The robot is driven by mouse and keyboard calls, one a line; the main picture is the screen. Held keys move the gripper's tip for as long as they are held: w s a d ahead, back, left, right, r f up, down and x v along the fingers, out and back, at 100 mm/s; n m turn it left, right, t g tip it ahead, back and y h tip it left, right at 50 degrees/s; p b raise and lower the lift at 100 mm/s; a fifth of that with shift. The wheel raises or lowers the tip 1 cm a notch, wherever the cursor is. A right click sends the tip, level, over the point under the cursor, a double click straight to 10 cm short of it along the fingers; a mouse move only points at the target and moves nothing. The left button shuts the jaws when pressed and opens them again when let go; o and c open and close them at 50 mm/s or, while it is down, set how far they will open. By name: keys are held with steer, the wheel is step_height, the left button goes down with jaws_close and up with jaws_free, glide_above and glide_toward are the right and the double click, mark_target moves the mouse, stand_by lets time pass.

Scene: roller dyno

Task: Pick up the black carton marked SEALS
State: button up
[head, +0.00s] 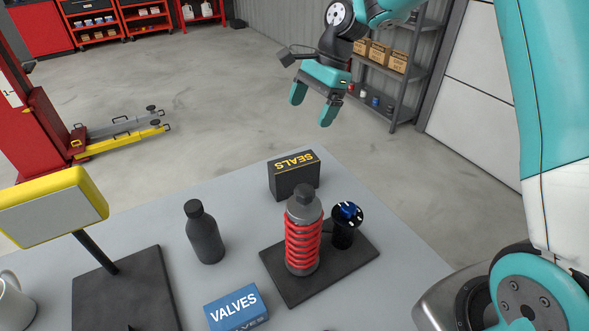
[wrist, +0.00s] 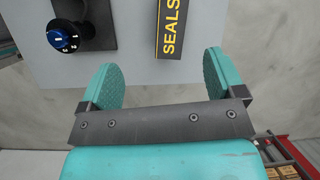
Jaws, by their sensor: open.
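The black carton marked SEALS (head: 294,178) stands near the far edge of the grey table in the head view, with yellow lettering on its top. In the wrist view the carton (wrist: 184,30) shows at the top, partly cut off by the frame, ahead of the fingers and a little right of the middle between them. My gripper (head: 312,106) is open and empty, above and beyond the carton in the head view. Its two teal fingers also show in the wrist view (wrist: 160,80), apart from the carton.
A black base plate (head: 291,292) close by the carton bears a red spring damper (head: 303,235) and a blue-topped knob (head: 346,222). A dark bottle (head: 205,235), a blue VALVES box (head: 236,309) and a yellow-framed display (head: 50,212) stand on the table (head: 150,222).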

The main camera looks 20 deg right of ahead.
mark_target(295, 161)
steer(key=f+m, duration=0.1)
steer(key=f, duration=0.3)
steer(key=w+a+f+m+p, duration=0.1)
steer(key=f, duration=0.3)
steer(key=w+a+f+m+p, duration=0.1)
steer(key=f, duration=0.4)
steer(key=shift+w, duration=0.2)
steer(key=p+x, duration=0.2)
steer(key=x, duration=0.2)
steer(key=shift+s+a+f+p, duration=0.1)
steer(key=shift+s+f+p, duration=0.05)
steer(key=shift+f+p, duration=0.25)
steer(key=shift+a+f, duration=0.15)
steer(key=shift+f, duration=0.25)
steer(key=c, duration=1.2)
